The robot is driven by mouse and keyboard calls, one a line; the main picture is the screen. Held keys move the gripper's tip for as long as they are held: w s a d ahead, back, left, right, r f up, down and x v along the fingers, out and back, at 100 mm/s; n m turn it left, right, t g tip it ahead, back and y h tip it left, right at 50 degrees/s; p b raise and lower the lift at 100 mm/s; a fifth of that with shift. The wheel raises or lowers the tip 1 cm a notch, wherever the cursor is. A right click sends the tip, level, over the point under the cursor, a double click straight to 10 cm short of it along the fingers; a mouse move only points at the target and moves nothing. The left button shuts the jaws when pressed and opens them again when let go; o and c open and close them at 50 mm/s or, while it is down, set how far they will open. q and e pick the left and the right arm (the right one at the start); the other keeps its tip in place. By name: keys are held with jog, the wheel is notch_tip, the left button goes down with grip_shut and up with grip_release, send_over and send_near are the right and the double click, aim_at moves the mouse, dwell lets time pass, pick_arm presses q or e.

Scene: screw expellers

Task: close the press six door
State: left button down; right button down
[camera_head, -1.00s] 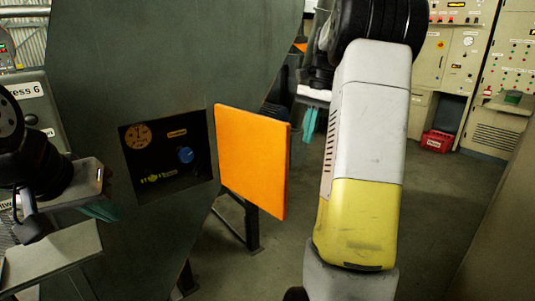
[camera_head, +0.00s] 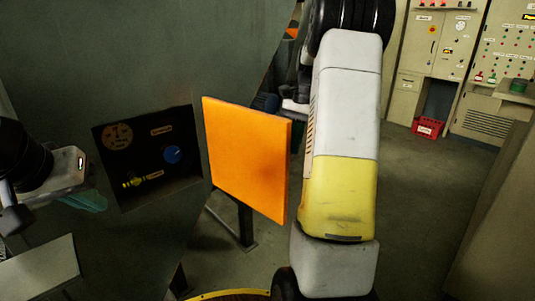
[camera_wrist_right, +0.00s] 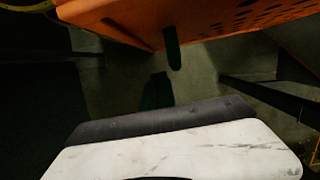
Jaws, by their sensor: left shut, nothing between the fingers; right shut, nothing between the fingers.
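The orange door (camera_head: 246,160) stands open on the dark green press (camera_head: 130,60), swung out to the right of a recessed control panel (camera_head: 148,158). The panel is uncovered and shows a blue knob and a round dial. My left gripper (camera_head: 88,201) is shut and empty, left of the panel and apart from the door. My right gripper is largely hidden behind my right arm in the head view, to the right of the door. The right wrist view shows its dark fingers (camera_wrist_right: 157,92) below an orange surface (camera_wrist_right: 210,20) with holes; I cannot tell whether they touch it.
A dark support leg (camera_head: 246,222) stands under the door. Cream control cabinets (camera_head: 425,50) and a red crate (camera_head: 428,128) are at the back right. The floor (camera_head: 410,210) right of my right arm is clear. A yellow curved edge (camera_head: 230,295) shows at the bottom.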

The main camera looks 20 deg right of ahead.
aim_at(285, 157)
jog(key=s+a+f, duration=0.2)
jog(key=a, duration=0.1)
jog(key=shift+a+f, duration=0.1)
jog(key=shift+f, duration=0.1)
jog(key=shift+s+a, duration=0.15)
jog(key=shift+a, duration=0.25)
